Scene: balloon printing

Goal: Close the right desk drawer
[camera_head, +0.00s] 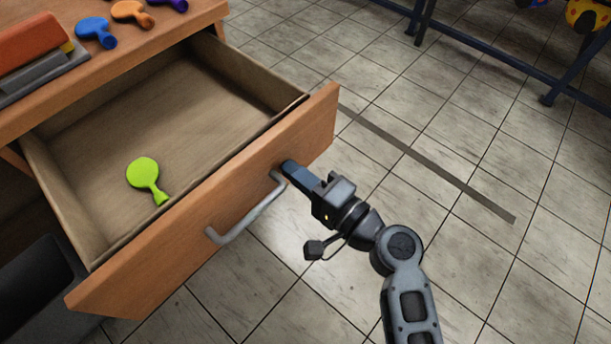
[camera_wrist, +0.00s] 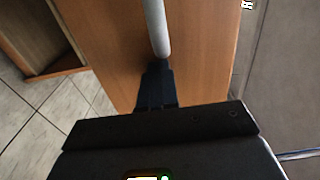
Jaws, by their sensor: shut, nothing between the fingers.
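The desk drawer (camera_head: 215,215) stands open, pulled well out from the desk, with its wooden front facing me. Its metal bar handle (camera_head: 245,222) is on the front; in the wrist view the handle (camera_wrist: 156,28) shows just ahead of the fingers. My gripper (camera_head: 288,168) is shut and empty. Its fingertips are at the drawer front, close beside the right end of the handle. In the wrist view the fingers (camera_wrist: 156,82) are together against or very near the wooden front (camera_wrist: 195,65); I cannot tell whether they touch it.
A lime-green balloon (camera_head: 143,174) lies inside the drawer. Blue (camera_head: 95,32), orange and purple balloons and an orange-grey object (camera_head: 35,50) are on the desktop. A dark object (camera_head: 42,290) stands below the drawer at left. Tiled floor at right is open; a dark metal rack is at the back right.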

